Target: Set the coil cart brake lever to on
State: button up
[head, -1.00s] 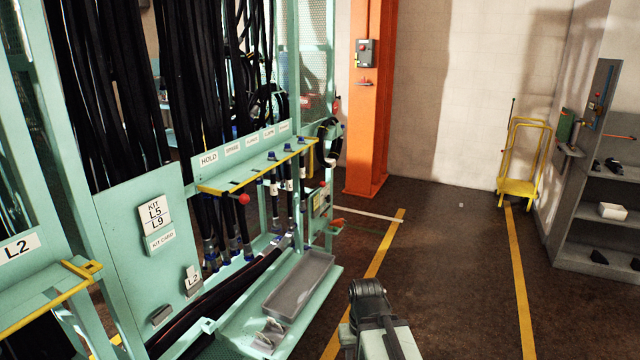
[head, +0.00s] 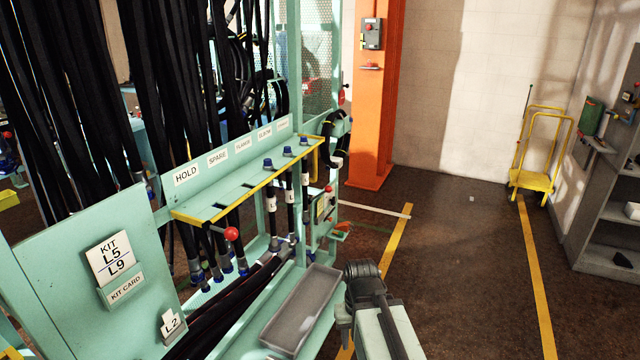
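A yellow cart (head: 533,180) with an upright hoop handle stands at the back right by the wall. A thin dark rod rises at its left side; I cannot tell whether it is a brake lever. No lever marked as the coil cart brake shows clearly. A red ball knob (head: 231,233) sticks out below the yellow-edged shelf of the green hose rack (head: 85,260). A smaller red knob (head: 328,188) shows at the rack's far end.
An orange column (head: 374,100) with a switch box stands behind the rack. A grey tray (head: 301,310) lies on the rack's lower ledge. A grey shelf unit (head: 606,225) stands at right. The floor between the yellow lines is mostly clear.

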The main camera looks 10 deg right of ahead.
aim_at(328, 189)
jog(key=z, duration=2.4)
jog(key=i, duration=1.75)
jog(key=u, duration=3.85)
jog(key=i, duration=0.2)
jog(key=u, duration=0.1)
